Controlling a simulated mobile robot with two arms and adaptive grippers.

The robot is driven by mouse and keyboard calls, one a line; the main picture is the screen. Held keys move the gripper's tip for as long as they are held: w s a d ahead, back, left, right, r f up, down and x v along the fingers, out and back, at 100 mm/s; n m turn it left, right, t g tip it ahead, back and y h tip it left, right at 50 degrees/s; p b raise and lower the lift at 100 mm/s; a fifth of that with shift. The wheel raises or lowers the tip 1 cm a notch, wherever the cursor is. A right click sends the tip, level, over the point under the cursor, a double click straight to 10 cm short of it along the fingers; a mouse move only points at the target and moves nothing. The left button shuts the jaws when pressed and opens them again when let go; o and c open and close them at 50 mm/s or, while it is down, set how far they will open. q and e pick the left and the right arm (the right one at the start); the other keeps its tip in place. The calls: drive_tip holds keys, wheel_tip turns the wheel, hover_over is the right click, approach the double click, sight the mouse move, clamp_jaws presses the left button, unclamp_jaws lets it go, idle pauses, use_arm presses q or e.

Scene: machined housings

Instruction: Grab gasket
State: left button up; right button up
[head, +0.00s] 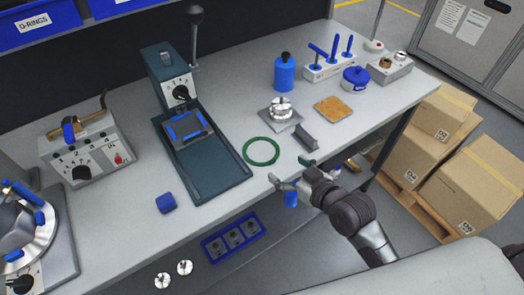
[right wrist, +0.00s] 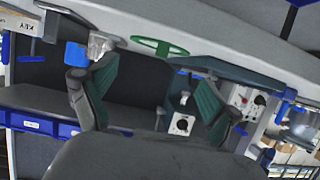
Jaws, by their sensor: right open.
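The gasket, a thin green ring (head: 261,151), lies flat on the grey workbench (head: 225,208) near its front edge, just right of the dark press base. It also shows in the right wrist view as a green ring (right wrist: 160,47), beyond the fingertips. My right gripper (head: 290,172) is open and empty. It is at the bench's front edge, to the lower right of the gasket and apart from it. In the right wrist view its two green-padded fingers (right wrist: 155,88) are spread wide. My left gripper is in neither view.
The press (head: 200,150) stands left of the gasket. A grey block (head: 305,137) and a metal housing (head: 281,112) are close on the right. Cardboard boxes (head: 470,180) stand on a pallet at right.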

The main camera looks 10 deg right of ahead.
sight(273, 160)
drive_tip(key=shift+w+a+f, duration=0.15)
drive_tip(key=shift+w+a, duration=0.2)
drive_tip(key=shift+w, duration=0.15)
drive_tip(key=x, duration=0.3)
drive_tip(key=p+x, duration=0.1)
drive_tip(key=x, duration=0.1)
drive_tip(key=shift+f, duration=0.3)
clamp_jaws()
